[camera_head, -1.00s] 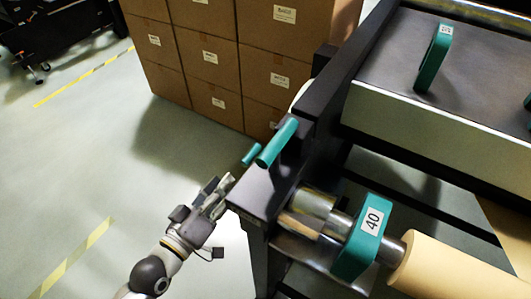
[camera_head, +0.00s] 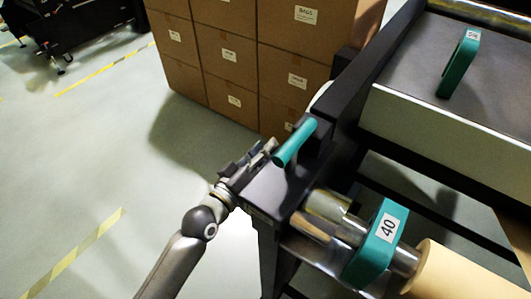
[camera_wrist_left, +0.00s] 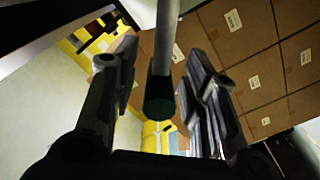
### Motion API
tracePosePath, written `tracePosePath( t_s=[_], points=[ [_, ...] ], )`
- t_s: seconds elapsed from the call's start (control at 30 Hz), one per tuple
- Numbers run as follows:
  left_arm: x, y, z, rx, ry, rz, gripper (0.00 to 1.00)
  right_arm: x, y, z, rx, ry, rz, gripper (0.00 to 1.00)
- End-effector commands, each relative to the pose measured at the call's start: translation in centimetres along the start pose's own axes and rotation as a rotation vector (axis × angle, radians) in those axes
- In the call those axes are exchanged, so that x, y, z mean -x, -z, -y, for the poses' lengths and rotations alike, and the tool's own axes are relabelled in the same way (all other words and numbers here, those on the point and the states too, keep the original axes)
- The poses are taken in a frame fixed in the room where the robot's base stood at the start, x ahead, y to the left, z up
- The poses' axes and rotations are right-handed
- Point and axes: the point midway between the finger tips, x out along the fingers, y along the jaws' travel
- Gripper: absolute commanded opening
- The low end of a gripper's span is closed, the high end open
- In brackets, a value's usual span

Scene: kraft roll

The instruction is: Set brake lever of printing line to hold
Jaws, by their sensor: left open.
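A green handle (camera_head: 295,142) stands on the dark end frame of the printing line in the head view. My left gripper (camera_head: 262,151) is just left of it, over the frame's corner. In the left wrist view a grey rod with a dark green end (camera_wrist_left: 160,102) lies between the two fingers of my left gripper (camera_wrist_left: 164,100). The fingers are open, with a gap on both sides of the rod. The smaller green piece beside the handle is hidden behind my gripper in the head view. I cannot tell which green part is the brake lever. My right gripper is out of view.
Stacked cardboard boxes (camera_head: 228,53) stand behind the frame. A green bracket marked 40 (camera_head: 377,245) sits on the shaft beside a kraft roll (camera_head: 451,272). Another green bracket (camera_head: 459,63) is on the upper panel.

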Motion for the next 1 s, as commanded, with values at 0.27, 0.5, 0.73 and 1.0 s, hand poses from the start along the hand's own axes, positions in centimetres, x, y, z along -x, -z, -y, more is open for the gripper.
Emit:
tracePosePath(
  t_s=[0.27, 0.5, 0.73, 1.0],
  points=[
    [-0.03, -0.03, 0.01, 0.0, 0.0, 0.001, 0.34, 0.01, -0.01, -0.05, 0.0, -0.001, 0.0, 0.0],
    [-0.01, -0.02, 0.02, 0.0, 0.0, 0.001, 0.03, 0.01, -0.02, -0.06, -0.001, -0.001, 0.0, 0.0],
    [0.0, -0.04, 0.04, 0.0, 0.001, 0.001, 0.0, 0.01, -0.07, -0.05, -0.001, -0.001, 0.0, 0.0],
    [-0.54, 0.1, 0.64, 0.022, 0.002, 0.001, 0.0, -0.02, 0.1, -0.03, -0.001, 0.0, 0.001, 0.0]
  ],
)
